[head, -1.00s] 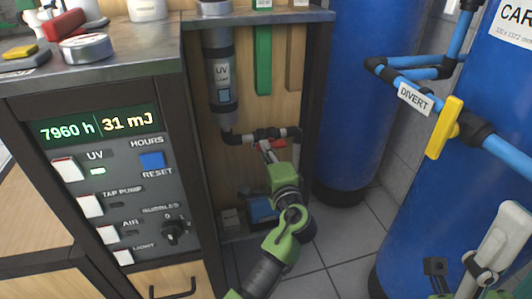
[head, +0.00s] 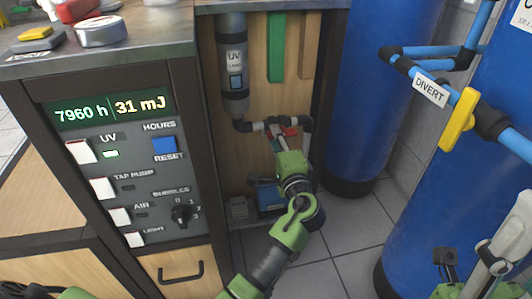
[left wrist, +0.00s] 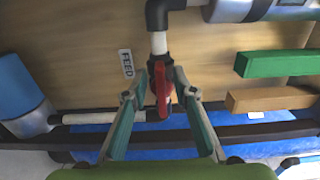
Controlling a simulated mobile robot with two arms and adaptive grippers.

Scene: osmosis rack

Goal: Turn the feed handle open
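The red feed handle (left wrist: 162,90) sits on a black valve in the white pipe, beside the FEED label (left wrist: 126,63) on the wooden panel. In the left wrist view it runs up and down the picture. The handle (head: 290,131) shows only as a small red patch in the head view, partly behind my gripper. My left gripper (head: 283,138) is at the valve. In the left wrist view its two fingers (left wrist: 160,84) stand apart on either side of the handle, with narrow gaps visible. Parts of my right arm show at the lower right, its fingertips not clear.
The UV cylinder (head: 233,70) stands above the pipe. Green (head: 277,45) and brown (head: 308,45) bars hang beside it. A control panel (head: 130,170) is at left. Blue tanks (head: 375,90) and a yellow divert handle (head: 458,120) are at right. Grey floor lies open between.

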